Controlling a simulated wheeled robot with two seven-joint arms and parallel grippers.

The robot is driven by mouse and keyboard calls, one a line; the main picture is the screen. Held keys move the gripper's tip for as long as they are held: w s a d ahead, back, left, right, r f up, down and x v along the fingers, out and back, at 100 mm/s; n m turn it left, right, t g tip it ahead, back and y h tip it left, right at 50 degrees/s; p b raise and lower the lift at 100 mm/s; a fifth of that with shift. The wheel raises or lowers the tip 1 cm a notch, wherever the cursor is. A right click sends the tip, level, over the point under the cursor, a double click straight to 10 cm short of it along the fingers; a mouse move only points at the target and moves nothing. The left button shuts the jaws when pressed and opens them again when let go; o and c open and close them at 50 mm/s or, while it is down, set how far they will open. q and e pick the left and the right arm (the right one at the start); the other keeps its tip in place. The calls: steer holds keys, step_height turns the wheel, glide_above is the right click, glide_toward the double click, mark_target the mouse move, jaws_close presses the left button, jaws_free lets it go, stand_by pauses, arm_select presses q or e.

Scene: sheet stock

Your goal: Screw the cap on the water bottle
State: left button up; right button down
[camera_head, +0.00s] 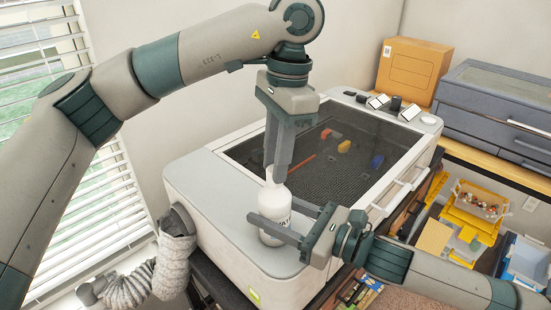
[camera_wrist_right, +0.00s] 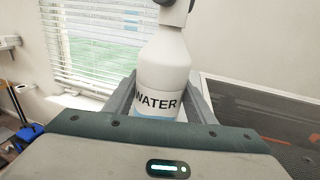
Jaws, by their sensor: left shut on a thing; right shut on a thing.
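The white water bottle (camera_head: 274,205) stands upright on the light grey front-left top of the machine. In the right wrist view the bottle (camera_wrist_right: 165,75) shows its black WATER lettering. My right gripper (camera_head: 274,213) is shut on the bottle's body from the right, one finger on each side. My left gripper (camera_head: 278,170) points down from above, with its fingertips at the bottle's top. It is shut on the cap, which is mostly hidden by the fingers.
The machine (camera_head: 225,237) has a dark glass lid (camera_head: 345,175) behind the bottle. A cardboard box (camera_head: 411,68) and a grey drawer case (camera_head: 500,95) stand at the back right. A ribbed hose (camera_head: 175,255) and window blinds (camera_head: 110,200) are at the left.

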arm_select(q)
steer(key=o, duration=1.1)
steer(key=shift+r, duration=0.15)
step_height(320, 180, up, 12)
steer(key=d, duration=0.1)
steer(key=shift+w+d, duration=0.2)
steer(key=shift+w, duration=0.1)
arm_select(e)
steer(key=c, duration=0.7)
jaws_free()
arm_select(q)
steer(key=shift+f, duration=0.2)
arm_select(e)
steer(key=shift+d, duration=0.1)
